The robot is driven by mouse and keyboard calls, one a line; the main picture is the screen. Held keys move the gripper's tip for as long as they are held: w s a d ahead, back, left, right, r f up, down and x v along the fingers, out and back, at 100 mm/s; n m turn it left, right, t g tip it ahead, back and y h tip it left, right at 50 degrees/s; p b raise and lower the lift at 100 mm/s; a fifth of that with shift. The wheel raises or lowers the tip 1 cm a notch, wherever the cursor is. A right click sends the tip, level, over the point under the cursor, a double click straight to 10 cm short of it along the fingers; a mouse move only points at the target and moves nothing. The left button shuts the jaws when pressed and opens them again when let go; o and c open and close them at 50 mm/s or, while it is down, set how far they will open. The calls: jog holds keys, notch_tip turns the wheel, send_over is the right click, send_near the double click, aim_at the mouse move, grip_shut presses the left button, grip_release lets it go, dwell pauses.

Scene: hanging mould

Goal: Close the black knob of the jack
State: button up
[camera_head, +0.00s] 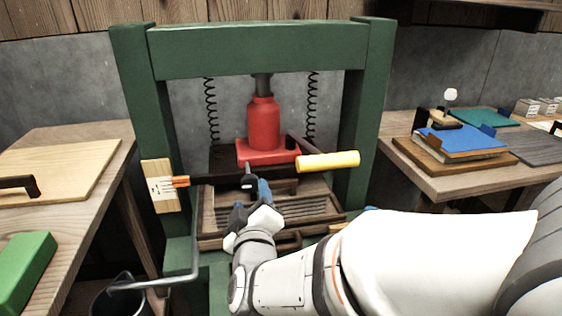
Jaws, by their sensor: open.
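The red jack (264,122) stands upright on a red base inside the green press frame (120,75), its grey ram up against the upper part. A small black knob (249,182) shows at the front below the jack's base, just above my gripper. My gripper (252,198) is open, with a blue finger on the right and a dark finger on the left. Its fingertips are close to the knob; I cannot tell if they touch it. My wrist and arm hide part of the slatted tray below.
A yellow handle (328,161) sticks out right of the jack. Coil springs hang on both sides. A slatted wooden tray (310,208) lies below. A bent grey bar (193,235) is at the left. Side tables hold a green block (22,268) and a blue book (462,139).

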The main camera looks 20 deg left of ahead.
aim_at(251, 187)
jog(key=b+x, duration=0.1)
jog(key=x, duration=0.7)
jog(key=shift+d, duration=0.15)
jog(key=c, duration=1)
